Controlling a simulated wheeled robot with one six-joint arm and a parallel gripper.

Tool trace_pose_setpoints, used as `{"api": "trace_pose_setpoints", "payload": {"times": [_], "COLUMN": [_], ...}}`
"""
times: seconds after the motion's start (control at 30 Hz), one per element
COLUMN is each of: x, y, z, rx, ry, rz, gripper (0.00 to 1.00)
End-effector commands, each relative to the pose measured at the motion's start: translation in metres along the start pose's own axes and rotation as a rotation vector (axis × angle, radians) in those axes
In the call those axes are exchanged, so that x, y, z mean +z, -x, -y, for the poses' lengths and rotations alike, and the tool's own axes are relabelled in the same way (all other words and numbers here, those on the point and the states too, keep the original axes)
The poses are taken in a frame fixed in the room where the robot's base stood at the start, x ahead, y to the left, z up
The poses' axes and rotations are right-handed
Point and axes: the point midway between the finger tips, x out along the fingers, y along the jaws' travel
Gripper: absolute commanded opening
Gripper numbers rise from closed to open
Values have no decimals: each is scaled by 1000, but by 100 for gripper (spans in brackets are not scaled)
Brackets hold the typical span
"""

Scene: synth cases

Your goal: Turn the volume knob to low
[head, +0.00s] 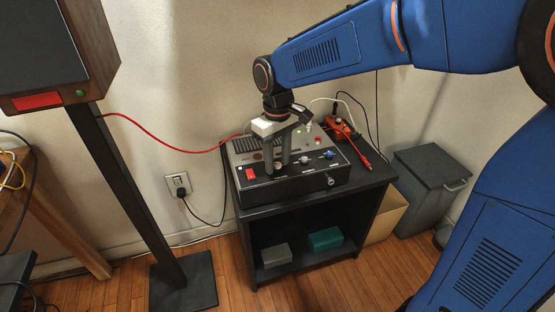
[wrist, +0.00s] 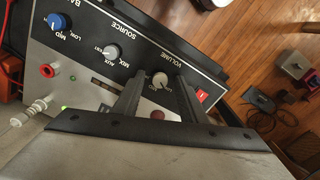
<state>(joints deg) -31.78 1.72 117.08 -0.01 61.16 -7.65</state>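The volume knob (wrist: 160,80) is a small pale knob on the dark front panel of a grey audio unit (head: 243,152). The word VOLUME is printed beside it. In the wrist view my gripper (wrist: 160,88) has its two dark fingers on either side of the knob, with a visible gap at each side. In the head view my gripper (head: 280,168) points down over the panel, and its fingers partly hide the knob. I cannot make out clearly where the knob's pointer sits.
A red switch (wrist: 202,95) sits close to the right finger. A grey source knob (wrist: 112,52) and a blue mid knob (wrist: 57,22) lie left of the volume knob. The unit stands on a black cabinet (head: 370,190) beside a red device (head: 338,128) with cables.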

Motion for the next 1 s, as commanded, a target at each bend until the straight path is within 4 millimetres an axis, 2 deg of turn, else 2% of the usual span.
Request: {"api": "trace_pose_setpoints", "payload": {"times": [0.17, 0.27, 1.0], "x": [0, 0, -1], "y": [4, 13, 151], "z": [0, 0, 0], "rx": [0, 0, 0], "ry": [0, 0, 0], "rz": [0, -2, -2], "gripper": [38, 38, 38]}}
